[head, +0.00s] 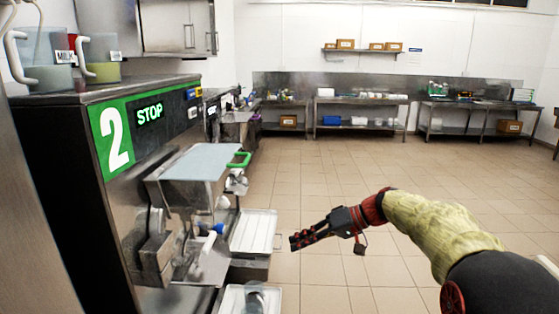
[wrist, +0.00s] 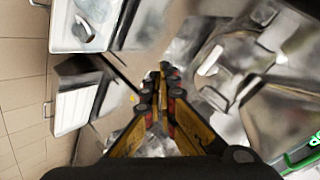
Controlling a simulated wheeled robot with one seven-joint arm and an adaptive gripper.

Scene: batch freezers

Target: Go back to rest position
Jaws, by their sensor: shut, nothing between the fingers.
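My gripper (head: 307,240) is in the middle of the head view, at the end of my arm, which reaches in from the lower right. It points left toward the batch freezer (head: 115,180) marked 2, with a gap between them. In the wrist view my gripper (wrist: 164,75) has its fingertips together. Nothing is held between the fingers. The freezer's display reads STOP. Its metal outlet and chute parts are on its front, left of my gripper.
White trays (head: 254,231) stand low beside the freezer, left of my gripper. Jugs (head: 100,58) stand on top of the freezer. Steel tables (head: 360,115) line the back wall. The tiled floor (head: 330,180) between is clear.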

